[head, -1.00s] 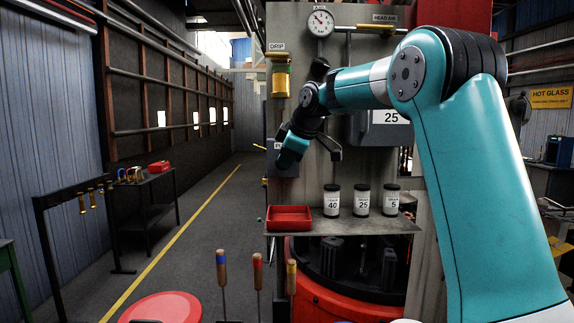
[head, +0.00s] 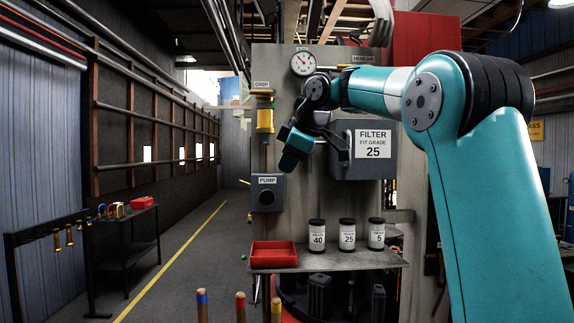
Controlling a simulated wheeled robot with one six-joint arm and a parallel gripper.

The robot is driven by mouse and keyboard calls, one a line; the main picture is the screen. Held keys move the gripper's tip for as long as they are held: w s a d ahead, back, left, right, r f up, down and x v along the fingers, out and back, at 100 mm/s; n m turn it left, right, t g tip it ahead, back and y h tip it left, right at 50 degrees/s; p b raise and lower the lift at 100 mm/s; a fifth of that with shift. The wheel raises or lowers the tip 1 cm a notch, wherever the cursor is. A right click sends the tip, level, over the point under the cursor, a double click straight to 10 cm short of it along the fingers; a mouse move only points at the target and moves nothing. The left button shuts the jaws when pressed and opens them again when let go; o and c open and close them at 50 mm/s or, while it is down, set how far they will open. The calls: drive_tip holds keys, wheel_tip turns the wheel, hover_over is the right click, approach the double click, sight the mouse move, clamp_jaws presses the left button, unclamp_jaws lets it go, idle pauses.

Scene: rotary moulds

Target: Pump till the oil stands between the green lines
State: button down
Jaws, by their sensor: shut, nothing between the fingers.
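The drip oiler (head: 264,120), a yellow-amber cylinder under a DRIP label, hangs at the upper left of the machine panel. Its oil level and green lines are too small to tell. The grey PUMP box (head: 268,193) with a dark round button sits below it on the panel. My gripper (head: 342,152) is shut and empty, dark and partly hidden by my wrist. It shows in front of the panel, to the right of and above the PUMP box, overlapping the filter box's left edge.
The filter box (head: 374,147) reads FIT GRADE 25. A pressure gauge (head: 303,62) is above. A shelf (head: 340,262) holds a red tray (head: 274,255) and three jars marked 40, 25 (head: 347,235) and 5. Coloured handles stand in front.

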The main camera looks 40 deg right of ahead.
sight(269, 194)
idle(0.5)
drive_tip(key=s+a+b, duration=0.2)
drive_tip(key=b, duration=0.1)
drive_tip(key=shift+a+f+b, duration=0.1)
drive_tip(key=shift+a+b, duration=0.05)
drive_tip(key=shift+b, duration=0.25)
drive_tip(key=w+f, duration=0.2)
drive_tip(key=w+d+f, duration=0.1)
drive_tip(key=w+f, duration=0.4)
drive_tip(key=w, duration=0.1)
drive_tip(key=shift+w+d+f, duration=0.2)
drive_tip(key=shift+w+f, duration=0.05)
drive_tip(key=shift+f, duration=0.1)
drive_tip(key=shift+w+d+f+p, duration=0.15)
drive_tip(key=shift+w+d+p, duration=0.15)
drive_tip(key=shift+w, duration=0.15)
